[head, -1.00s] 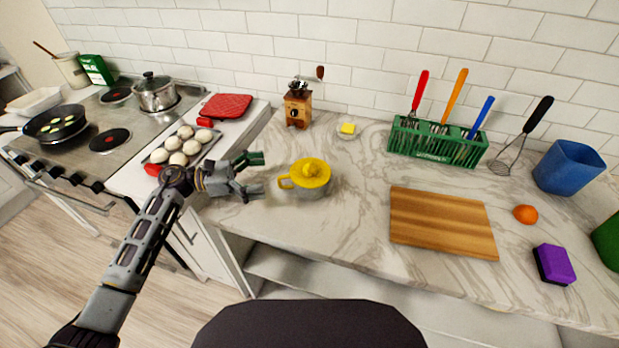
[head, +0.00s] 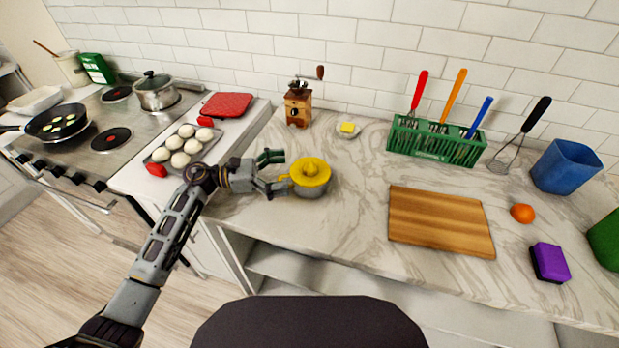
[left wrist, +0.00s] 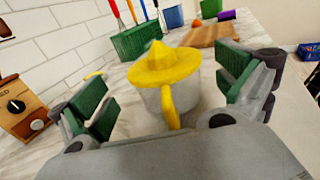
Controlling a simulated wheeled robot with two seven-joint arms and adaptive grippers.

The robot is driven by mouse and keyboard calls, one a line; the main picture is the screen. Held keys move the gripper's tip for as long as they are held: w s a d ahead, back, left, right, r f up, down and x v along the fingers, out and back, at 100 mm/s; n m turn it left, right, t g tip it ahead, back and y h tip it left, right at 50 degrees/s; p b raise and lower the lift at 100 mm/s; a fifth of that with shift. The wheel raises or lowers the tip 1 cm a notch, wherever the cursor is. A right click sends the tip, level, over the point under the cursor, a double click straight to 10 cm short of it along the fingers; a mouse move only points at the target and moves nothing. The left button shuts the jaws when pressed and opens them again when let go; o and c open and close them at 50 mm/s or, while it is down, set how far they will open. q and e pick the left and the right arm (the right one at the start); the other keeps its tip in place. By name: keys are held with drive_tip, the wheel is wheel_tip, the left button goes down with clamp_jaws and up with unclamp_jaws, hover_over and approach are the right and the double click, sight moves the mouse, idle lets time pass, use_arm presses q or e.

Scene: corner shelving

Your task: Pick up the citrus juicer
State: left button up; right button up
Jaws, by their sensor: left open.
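The citrus juicer (head: 311,176) has a yellow cone top with a handle and a grey cup below. It stands upright on the marble counter. My left gripper (head: 279,171) is open at the juicer's left side, by its handle. In the left wrist view the juicer (left wrist: 168,80) stands between and just beyond the open green-padded fingers of my left gripper (left wrist: 170,97), with the yellow handle facing the camera. I cannot tell whether a finger touches the handle. My right gripper is in neither view.
A cutting board (head: 441,222) lies to the right, and a green utensil rack (head: 436,141) is at the back. A tray of buns (head: 184,147) is to the left.

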sight(303, 170)
use_arm(q)
drive_tip(key=shift+d+r+p, duration=0.1)
drive_tip(key=shift+d+p, duration=0.3)
drive_tip(key=shift+d, duration=0.65)
drive_tip(key=shift+w+d, duration=0.1)
drive_tip(key=shift+d, duration=0.3)
drive_tip(key=shift+w+d+p, duration=0.15)
drive_tip(key=shift+d+p, duration=0.25)
drive_tip(key=shift+d, duration=0.65)
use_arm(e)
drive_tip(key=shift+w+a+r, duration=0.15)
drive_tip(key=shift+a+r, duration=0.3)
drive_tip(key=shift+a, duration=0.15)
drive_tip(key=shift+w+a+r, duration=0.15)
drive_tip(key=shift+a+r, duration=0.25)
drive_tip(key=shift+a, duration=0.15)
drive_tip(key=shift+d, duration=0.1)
